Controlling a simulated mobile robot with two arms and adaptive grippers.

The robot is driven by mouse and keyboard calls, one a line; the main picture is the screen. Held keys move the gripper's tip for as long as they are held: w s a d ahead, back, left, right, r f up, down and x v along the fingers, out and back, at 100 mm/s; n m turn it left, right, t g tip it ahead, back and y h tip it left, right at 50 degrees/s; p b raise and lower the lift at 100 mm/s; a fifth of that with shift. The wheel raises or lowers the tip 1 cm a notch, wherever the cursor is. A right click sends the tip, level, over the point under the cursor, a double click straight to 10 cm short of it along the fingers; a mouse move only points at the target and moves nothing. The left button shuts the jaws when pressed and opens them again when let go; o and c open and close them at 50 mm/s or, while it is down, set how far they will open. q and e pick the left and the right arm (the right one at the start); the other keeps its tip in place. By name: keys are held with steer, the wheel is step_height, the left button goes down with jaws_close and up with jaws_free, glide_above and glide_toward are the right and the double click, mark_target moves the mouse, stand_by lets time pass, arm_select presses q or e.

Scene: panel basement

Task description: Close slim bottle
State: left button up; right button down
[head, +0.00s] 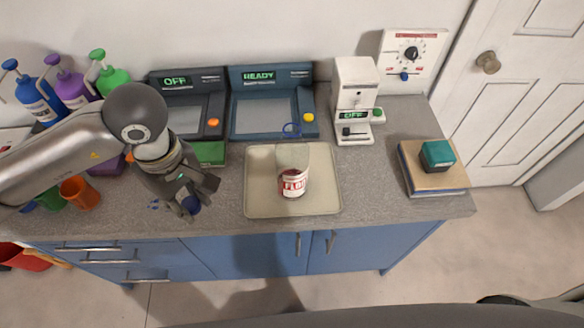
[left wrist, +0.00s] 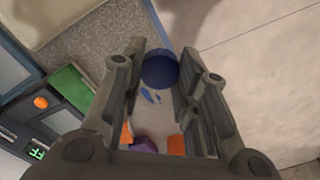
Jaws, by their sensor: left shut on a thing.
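A pale container (head: 292,172) with a red and white label stands upright on the beige tray (head: 257,207) in the head view. I see no cap on it; I cannot tell for sure that it is the slim bottle. My left gripper (head: 191,203) is to the left of the tray, above the counter's front part, pointing down. It is shut on a dark blue round cap (head: 191,205). In the left wrist view the blue cap (left wrist: 160,70) sits between the fingertips (left wrist: 161,72). My right gripper is not in view.
Two panel devices (head: 188,103) (head: 271,97) and a white machine (head: 355,97) line the wall. Spray bottles (head: 75,85) and an orange cup (head: 79,193) stand left. Books (head: 432,178) with a teal box (head: 437,155) lie right. The counter right of the tray is clear.

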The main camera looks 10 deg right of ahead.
arm_select(q)
steer(key=a+m, duration=0.1)
steer(key=m, duration=0.2)
steer(key=a+m, duration=0.1)
steer(key=m, duration=0.2)
steer(key=a+r+m, duration=0.1)
steer(key=m, duration=0.3)
steer(key=shift+w+a, duration=0.15)
steer(key=shift+w, duration=0.25)
